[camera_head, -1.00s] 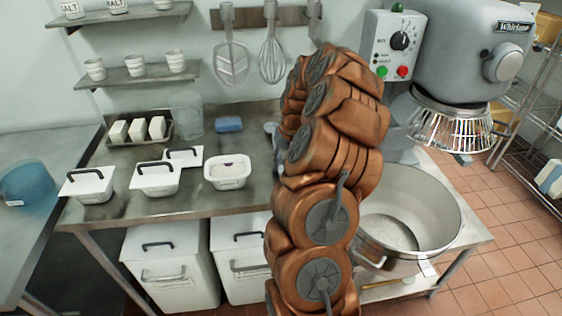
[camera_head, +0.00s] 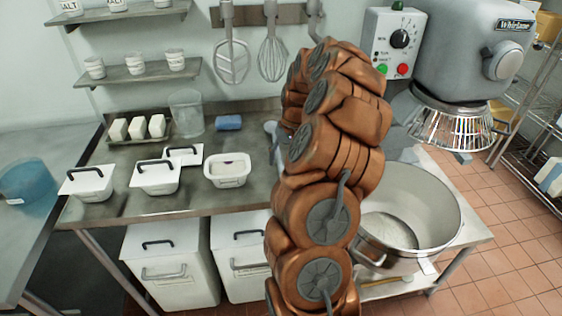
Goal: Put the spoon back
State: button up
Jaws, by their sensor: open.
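My copper-coloured arm rises through the middle of the picture and bends away over the steel counter (camera_head: 140,208). My gripper is hidden behind the arm. A small grey, rounded, spoon-like thing (camera_head: 270,127) shows just left of the arm at the back of the counter. The arm covers part of it, so I cannot tell for sure that it is the spoon or whether anything touches it. An open white tub (camera_head: 228,182) with pale contents stands on the counter to the left of the arm.
Lidded white tubs (camera_head: 155,178), a butter tray (camera_head: 140,141), a clear jug (camera_head: 187,112) and a blue block (camera_head: 229,123) stand on the counter. A whisk (camera_head: 272,60) and a beater (camera_head: 231,62) hang behind. The mixer (camera_head: 470,45) and large bowl (camera_head: 440,215) are right.

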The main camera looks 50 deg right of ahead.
jog(key=v, duration=1)
jog(key=s+a+r+n+g, duration=0.1)
jog(key=s+a+r+n, duration=0.15)
jog(key=a, duration=0.95)
jog(key=s+a+r+n, duration=0.1)
jog(key=a+r+n, duration=0.2)
jog(key=a, duration=1)
jog(key=s+a+f, duration=0.1)
jog(key=s+a, duration=0.3)
jog(key=s, duration=0.3)
jog(key=s+a+f+n+g+h, duration=0.1)
jog(key=s+a+f, duration=0.1)
jog(key=s, duration=0.5)
jog(key=s+a+f+g+h, duration=0.1)
jog(key=s+a+f, duration=0.1)
jog(key=s+a, duration=0.3)
jog(key=s, duration=0.2)
jog(key=shift+s+a+f+n, duration=0.25)
jog(key=shift+s+a+n, duration=0.05)
jog(key=shift+s+n, duration=0.05)
